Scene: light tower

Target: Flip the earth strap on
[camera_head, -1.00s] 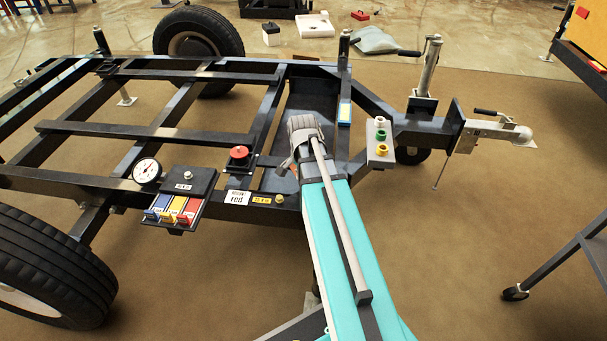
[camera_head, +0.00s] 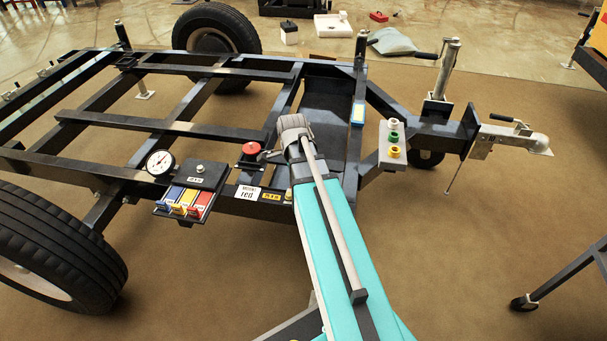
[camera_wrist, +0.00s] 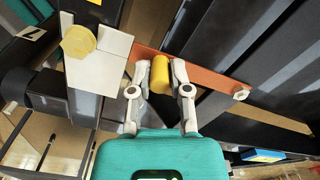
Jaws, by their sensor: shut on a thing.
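The earth strap (camera_wrist: 212,83) is a flat orange-copper bar in the wrist view. A silver bolt (camera_wrist: 240,94) sits at its right end. Its left end meets the edge of a pale plate (camera_wrist: 105,47) bearing a yellow hexagonal stud (camera_wrist: 78,42); I cannot tell if they touch. A yellow cylindrical handle (camera_wrist: 160,72) stands on the strap. My gripper (camera_wrist: 160,85) is shut on this handle, one finger on each side. In the head view my wrist and arm hide the strap and most of my gripper.
The black trailer frame (camera_head: 170,125) surrounds the spot. A block with coloured knobs (camera_head: 391,160) is to the right.

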